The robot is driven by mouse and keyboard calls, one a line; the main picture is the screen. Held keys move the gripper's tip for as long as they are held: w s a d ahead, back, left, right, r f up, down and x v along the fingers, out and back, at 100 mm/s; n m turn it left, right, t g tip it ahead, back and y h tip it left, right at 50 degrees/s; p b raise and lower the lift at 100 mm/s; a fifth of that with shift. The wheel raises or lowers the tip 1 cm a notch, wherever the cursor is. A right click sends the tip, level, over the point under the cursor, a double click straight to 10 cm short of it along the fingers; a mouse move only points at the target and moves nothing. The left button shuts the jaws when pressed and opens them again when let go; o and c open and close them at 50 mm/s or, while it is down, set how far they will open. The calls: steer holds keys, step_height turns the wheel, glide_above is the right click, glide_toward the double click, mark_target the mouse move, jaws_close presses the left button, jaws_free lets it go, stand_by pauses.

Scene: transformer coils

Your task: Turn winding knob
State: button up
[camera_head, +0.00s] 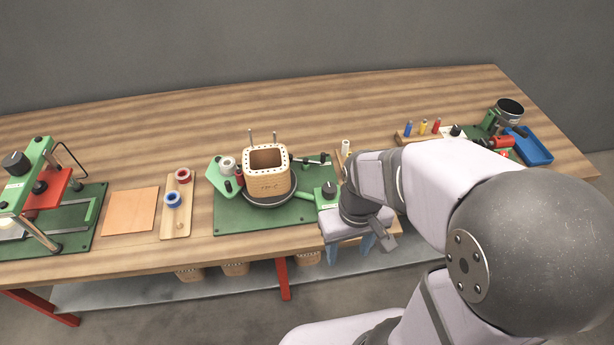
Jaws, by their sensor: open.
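The winding station is a green base plate (228,220) in the middle of the table. A square wooden coil former (266,183) stands upright on a dark round turntable (270,200) there. A small black knob (329,188), apparently the winding knob, sits on a green housing at the right of the station. My gripper (350,250) is just right of and nearer than this knob, by the table's front edge. Its two blue-grey fingers point down and are apart, with nothing visible between them. My wrist hides part of the station's right side.
A green press (40,190) with a red part stands at the left. Beside it are an orange-brown sheet (131,214) and a wooden tray (180,221) with red and blue spools. A blue bin (530,147) and small tools lie at the right. The back of the table is clear.

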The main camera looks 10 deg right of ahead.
steer(key=w+r+n, duration=0.3)
steer(key=w+n, duration=0.4)
steer(key=w, duration=0.3)
steer(key=r+n+p, duration=0.1)
steer(key=n+p, duration=0.1)
steer(key=n, duration=0.6)
glide_above(330, 188)
steer(key=shift+s+r, duration=0.15)
steer(key=shift+s, duration=0.3)
steer(key=shift+w+n, duration=0.55)
steer(key=shift+n, duration=0.25)
steer(key=shift+s+f+p, duration=0.1)
steer(key=shift+f+p, duration=0.5)
steer(key=shift+f, duration=3)
steer(key=shift+c, duration=0.6)
steer(key=c, duration=0.9)
